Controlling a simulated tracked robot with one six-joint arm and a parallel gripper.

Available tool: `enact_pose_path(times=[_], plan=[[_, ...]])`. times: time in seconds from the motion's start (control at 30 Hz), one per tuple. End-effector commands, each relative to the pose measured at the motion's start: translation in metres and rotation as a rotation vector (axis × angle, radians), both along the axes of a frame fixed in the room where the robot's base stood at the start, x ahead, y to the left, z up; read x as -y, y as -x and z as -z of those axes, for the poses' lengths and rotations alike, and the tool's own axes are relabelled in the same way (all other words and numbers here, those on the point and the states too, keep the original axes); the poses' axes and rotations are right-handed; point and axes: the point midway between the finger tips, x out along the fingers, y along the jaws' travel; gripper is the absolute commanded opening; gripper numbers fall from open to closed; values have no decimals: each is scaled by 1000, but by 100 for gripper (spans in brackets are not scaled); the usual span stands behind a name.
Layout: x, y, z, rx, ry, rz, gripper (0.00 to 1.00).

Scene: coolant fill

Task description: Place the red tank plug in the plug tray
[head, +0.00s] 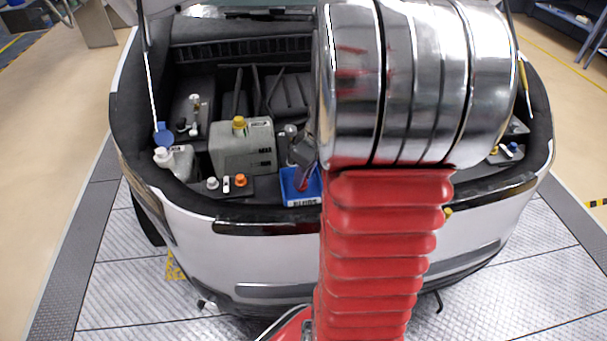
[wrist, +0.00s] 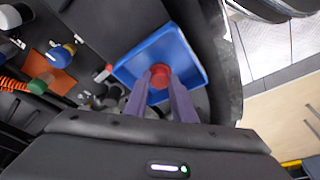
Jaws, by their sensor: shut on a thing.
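The red tank plug (wrist: 160,72) is between my fingertips in the wrist view. My gripper (wrist: 159,84) is shut on it. The blue plug tray (wrist: 191,48) lies below and around the plug in that view. In the head view the plug tray (head: 313,188) sits at the front edge of the car's open bay, with a label on its front. My gripper (head: 303,176) points down over the tray there, partly hidden by my arm. I cannot tell whether the plug touches the tray floor.
A grey tank with a yellow cap (head: 239,122) stands left of the tray. An orange cap (head: 240,180) and a white cap (head: 212,183) are close by. A white filler neck (head: 163,155) with a blue cap (head: 163,134) is at far left. My arm hides the bay's centre right.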

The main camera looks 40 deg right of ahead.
Motion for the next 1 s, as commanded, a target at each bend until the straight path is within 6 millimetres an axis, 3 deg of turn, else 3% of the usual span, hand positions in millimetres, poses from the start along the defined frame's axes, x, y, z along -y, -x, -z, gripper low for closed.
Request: enact_pose_path(times=[0.1,0.13,0.4,0.77,1.0], plan=[[0,0,2,0,0,0,6],[0,0,1,0,0,1,25],[1,0,1,0,-1,2,42],[1,1,-4,1,1,2,42],[3,8,-32,2,2,3,42]])
